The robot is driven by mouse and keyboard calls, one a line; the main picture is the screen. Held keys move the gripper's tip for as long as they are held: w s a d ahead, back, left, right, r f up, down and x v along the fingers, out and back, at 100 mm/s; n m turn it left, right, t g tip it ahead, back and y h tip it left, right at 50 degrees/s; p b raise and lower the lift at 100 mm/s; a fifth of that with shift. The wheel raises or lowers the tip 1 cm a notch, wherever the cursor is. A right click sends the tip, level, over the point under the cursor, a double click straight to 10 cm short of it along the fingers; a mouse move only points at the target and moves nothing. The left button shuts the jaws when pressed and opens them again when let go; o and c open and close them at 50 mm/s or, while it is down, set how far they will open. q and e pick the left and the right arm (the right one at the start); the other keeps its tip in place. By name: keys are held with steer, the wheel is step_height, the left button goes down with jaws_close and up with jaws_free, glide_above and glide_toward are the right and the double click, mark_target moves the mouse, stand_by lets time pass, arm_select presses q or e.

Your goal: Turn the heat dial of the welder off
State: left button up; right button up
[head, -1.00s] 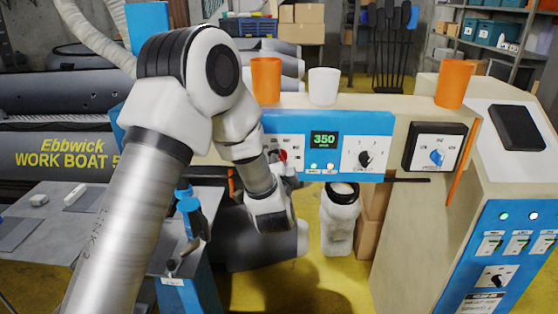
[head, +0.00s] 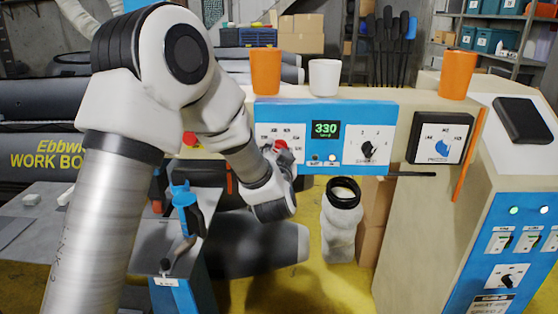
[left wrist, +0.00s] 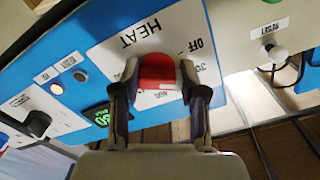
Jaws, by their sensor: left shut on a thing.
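The welder's blue panel (head: 380,112) carries a green display (head: 325,129) that reads 330. Its red heat dial (left wrist: 157,72) sits on a white plate marked HEAT, with an OFF mark (left wrist: 197,45) beside it. My left gripper (left wrist: 158,78) is shut on the dial, one finger on each side. In the head view the left gripper (head: 283,158) reaches the panel's left part and covers most of the dial, with a little red showing. The dial's exact pointer direction is hard to tell. My right gripper is not in view.
A black speed knob (head: 368,149) and a separate blue-knobbed box (head: 440,149) are to the right. Orange cups (head: 265,72) and a white cup (head: 324,78) stand on the ledge above. A white container (head: 341,222) stands below. A blue-handled tool (head: 184,205) is at lower left.

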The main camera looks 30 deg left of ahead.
arm_select(q)
steer(key=n+b, duration=0.3)
steer(key=n, duration=0.1)
steer(key=shift+f+b, duration=0.35)
steer(key=shift+f, duration=0.05)
steer(key=shift+r+n+b, duration=0.1)
steer(key=shift+n+b, duration=1.1)
steer(key=shift+n, duration=0.5)
steer(key=o, duration=1.1)
steer(key=shift+o, duration=0.2)
steer(key=shift+w, duration=0.1)
steer(key=shift+r, duration=0.1)
steer(key=v, duration=1.2)
